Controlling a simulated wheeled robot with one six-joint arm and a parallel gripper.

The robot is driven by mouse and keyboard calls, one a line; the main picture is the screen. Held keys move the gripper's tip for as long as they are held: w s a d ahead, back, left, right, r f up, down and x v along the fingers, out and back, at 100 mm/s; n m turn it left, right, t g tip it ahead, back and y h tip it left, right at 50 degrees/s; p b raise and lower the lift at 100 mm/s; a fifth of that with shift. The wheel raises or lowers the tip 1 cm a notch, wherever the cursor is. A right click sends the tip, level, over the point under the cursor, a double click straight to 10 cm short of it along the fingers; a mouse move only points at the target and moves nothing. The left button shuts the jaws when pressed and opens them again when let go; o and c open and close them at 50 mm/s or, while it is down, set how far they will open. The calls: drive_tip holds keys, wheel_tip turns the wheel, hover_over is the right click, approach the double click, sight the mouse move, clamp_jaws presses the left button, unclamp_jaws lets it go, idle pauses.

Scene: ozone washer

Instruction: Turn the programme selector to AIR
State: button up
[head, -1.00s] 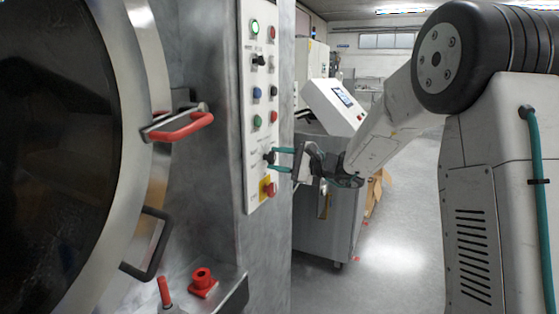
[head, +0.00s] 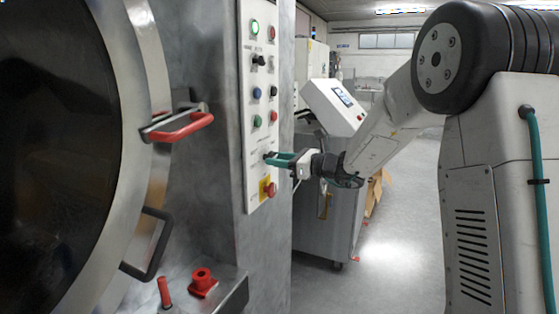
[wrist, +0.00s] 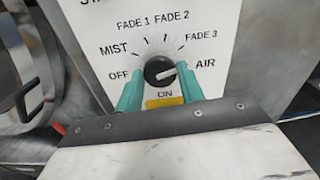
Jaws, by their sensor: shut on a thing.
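The programme selector is a round black knob (wrist: 159,72) with a white pointer line. In the wrist view the labels OFF, MIST, FADE 1, FADE 2, FADE 3 and AIR (wrist: 205,64) run around it from left to right. The pointer is turned to the right, towards AIR. My gripper (wrist: 158,69) is shut on the knob, one teal finger on each side. In the head view my gripper (head: 271,158) is at the lower part of the white control panel (head: 256,145), and its fingers largely hide the knob.
A red emergency button (head: 270,189) on a yellow plate sits just below my fingers. Several coloured buttons and a small black switch (head: 259,60) are above. A red door handle (head: 182,127) sticks out at the left. Open floor (head: 400,255) lies right of the cabinet.

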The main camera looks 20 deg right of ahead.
drive_tip(key=m, duration=0.4)
drive_tip(key=shift+f+m, duration=0.15)
drive_tip(key=shift+m, duration=0.15)
idle(0.4)
drive_tip(key=o, duration=1)
drive_tip(key=shift+c, duration=0.2)
drive_tip(key=v, duration=0.8)
